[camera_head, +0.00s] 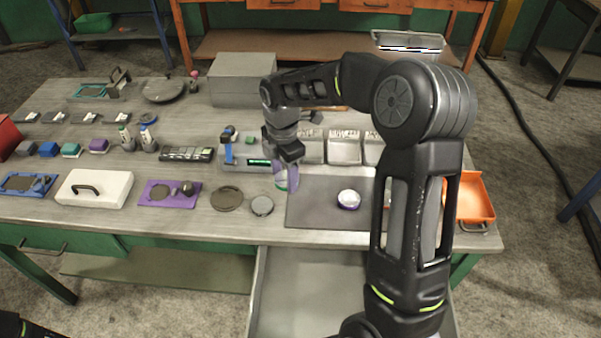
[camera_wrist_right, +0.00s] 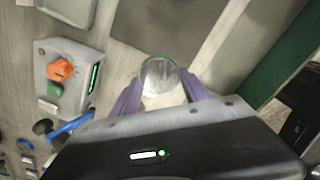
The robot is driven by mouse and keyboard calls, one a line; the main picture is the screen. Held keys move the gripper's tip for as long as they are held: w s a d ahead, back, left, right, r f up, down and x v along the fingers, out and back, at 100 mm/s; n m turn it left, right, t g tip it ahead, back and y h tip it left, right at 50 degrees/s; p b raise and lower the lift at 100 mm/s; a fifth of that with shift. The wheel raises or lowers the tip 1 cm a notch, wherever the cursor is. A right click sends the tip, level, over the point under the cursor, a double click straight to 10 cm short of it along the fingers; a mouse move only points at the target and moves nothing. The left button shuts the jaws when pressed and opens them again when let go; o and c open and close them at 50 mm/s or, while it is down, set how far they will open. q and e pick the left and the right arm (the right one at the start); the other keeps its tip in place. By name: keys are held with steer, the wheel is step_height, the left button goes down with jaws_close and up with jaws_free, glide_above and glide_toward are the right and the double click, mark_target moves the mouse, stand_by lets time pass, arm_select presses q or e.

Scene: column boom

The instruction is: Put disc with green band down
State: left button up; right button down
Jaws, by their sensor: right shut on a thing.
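My right gripper (camera_head: 287,178) is above the table, between the device with the green display and the dark grey mat. Its purple fingers, also seen in the right wrist view (camera_wrist_right: 158,100), are shut on the disc with green band (camera_wrist_right: 160,76). The disc is pale and looks tilted, with a green edge on its far side. In the head view only a small part of the disc (camera_head: 281,184) shows beside the fingers. I cannot tell its exact height above the table. My left gripper is not in view; only a dark piece of my arm shows at bottom left.
A disc with a purple band (camera_head: 348,200) sits on the dark grey mat (camera_head: 312,212). A round dark dish (camera_head: 227,198) and a grey round piece (camera_head: 262,206) lie left of the mat. The device (camera_head: 232,155) stands close behind. An orange bin (camera_head: 472,200) is at right.

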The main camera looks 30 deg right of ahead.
steer(key=w+a+m+b, duration=0.2)
steer(key=a+m, duration=0.9)
steer(key=m, duration=0.7)
steer(key=shift+a+f+b, duration=0.2)
steer(key=shift+f+b, duration=0.1)
steer(key=shift+f, duration=0.05)
